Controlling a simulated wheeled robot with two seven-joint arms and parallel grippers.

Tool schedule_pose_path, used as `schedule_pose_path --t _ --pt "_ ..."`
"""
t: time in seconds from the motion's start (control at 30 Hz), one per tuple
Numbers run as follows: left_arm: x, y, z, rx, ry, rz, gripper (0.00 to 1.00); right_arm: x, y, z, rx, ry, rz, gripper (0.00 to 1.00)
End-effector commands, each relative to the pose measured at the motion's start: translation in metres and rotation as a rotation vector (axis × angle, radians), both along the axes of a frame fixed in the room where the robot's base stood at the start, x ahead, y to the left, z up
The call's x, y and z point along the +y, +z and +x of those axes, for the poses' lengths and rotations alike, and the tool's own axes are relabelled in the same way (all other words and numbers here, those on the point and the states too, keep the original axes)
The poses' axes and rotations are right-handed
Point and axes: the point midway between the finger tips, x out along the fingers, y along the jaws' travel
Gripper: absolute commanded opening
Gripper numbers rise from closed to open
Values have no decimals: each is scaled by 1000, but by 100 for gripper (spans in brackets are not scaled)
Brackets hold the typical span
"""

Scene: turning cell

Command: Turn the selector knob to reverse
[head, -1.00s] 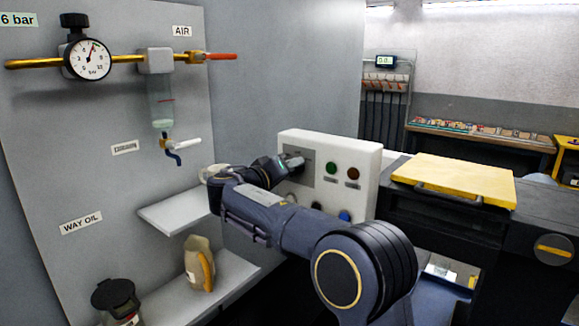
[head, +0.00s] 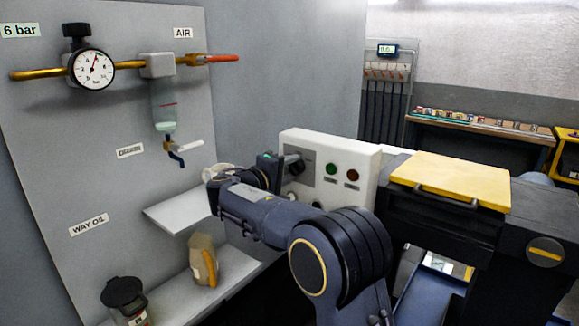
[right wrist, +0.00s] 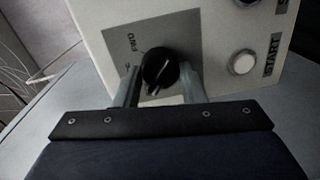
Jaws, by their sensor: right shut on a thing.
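The selector knob (right wrist: 160,70) is black and round with a pale pointer line, on a grey plate (right wrist: 187,34) of the white control box. Lettering that looks like FWD stands at its upper left in the right wrist view. My right gripper (right wrist: 158,84) has one finger on each side of the knob and is shut on it. In the head view my right gripper (head: 284,164) reaches the box's front from the left, and the knob (head: 297,166) shows as a dark shape there. The exact pointer setting is hard to read. My left gripper is not in view.
Green (head: 331,169) and red (head: 352,175) buttons sit right of the knob. A white button (right wrist: 243,62) shows in the wrist view. Left are shelves with an oil jug (head: 203,262) and a dark-lidded container (head: 124,298). A yellow-topped machine part (head: 450,180) stands right.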

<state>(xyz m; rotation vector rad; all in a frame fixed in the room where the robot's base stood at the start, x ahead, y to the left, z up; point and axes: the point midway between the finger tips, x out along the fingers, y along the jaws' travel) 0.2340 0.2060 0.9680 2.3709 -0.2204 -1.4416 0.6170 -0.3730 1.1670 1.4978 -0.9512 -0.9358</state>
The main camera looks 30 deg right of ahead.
Motion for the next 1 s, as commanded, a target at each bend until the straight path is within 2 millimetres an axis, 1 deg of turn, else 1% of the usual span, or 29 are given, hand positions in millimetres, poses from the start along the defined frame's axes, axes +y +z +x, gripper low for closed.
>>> schedule_pose_path --t 0.5,0.53,0.67,0.7,0.93,1.0 --pt "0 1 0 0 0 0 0 1 0 1 19 2 -8 14" --pt "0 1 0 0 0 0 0 1 0 1 19 2 -8 39" --pt "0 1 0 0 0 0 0 1 0 0 18 2 -7 56" --pt "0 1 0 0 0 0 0 1 0 0 18 2 -7 58" --pt "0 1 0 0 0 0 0 1 0 0 18 1 -7 58" --pt "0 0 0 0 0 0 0 3 0 -1 17 2 -7 58"
